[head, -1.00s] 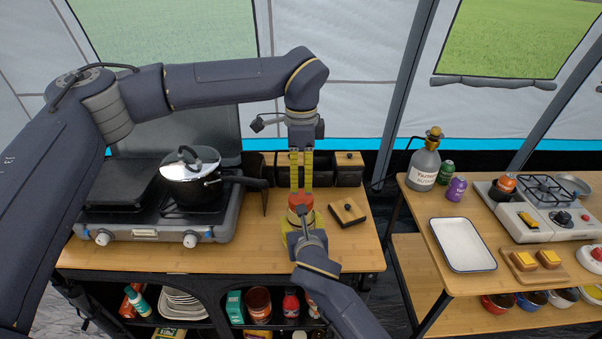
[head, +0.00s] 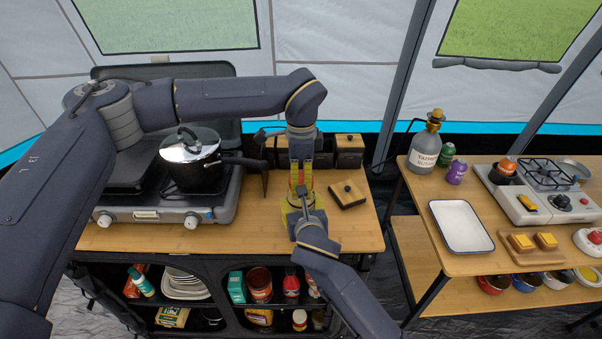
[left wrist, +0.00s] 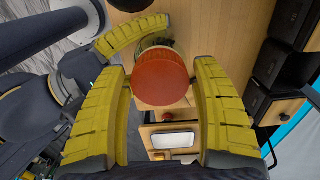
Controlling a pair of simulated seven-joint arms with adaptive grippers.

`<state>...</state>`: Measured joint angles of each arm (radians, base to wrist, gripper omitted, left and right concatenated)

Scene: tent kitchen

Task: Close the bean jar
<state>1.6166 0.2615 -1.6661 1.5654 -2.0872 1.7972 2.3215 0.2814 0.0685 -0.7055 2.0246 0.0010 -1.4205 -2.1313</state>
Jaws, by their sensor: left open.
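A round red lid (left wrist: 162,77) sits on top of a jar (left wrist: 150,44) that is mostly hidden under it; a little of the jar shows at the lid's upper edge in the left wrist view. My left gripper (head: 301,184) comes down from above, open, its yellow fingers on either side of the lid. Whether they touch it is unclear. My right gripper (head: 302,214) is low at the jar from the front. One of its yellow fingers (left wrist: 130,36) curves beside the jar in the left wrist view; its grip is hidden.
The stove with a pot (head: 192,170) is at the left. A second table with a white tray (head: 461,226) is at the right.

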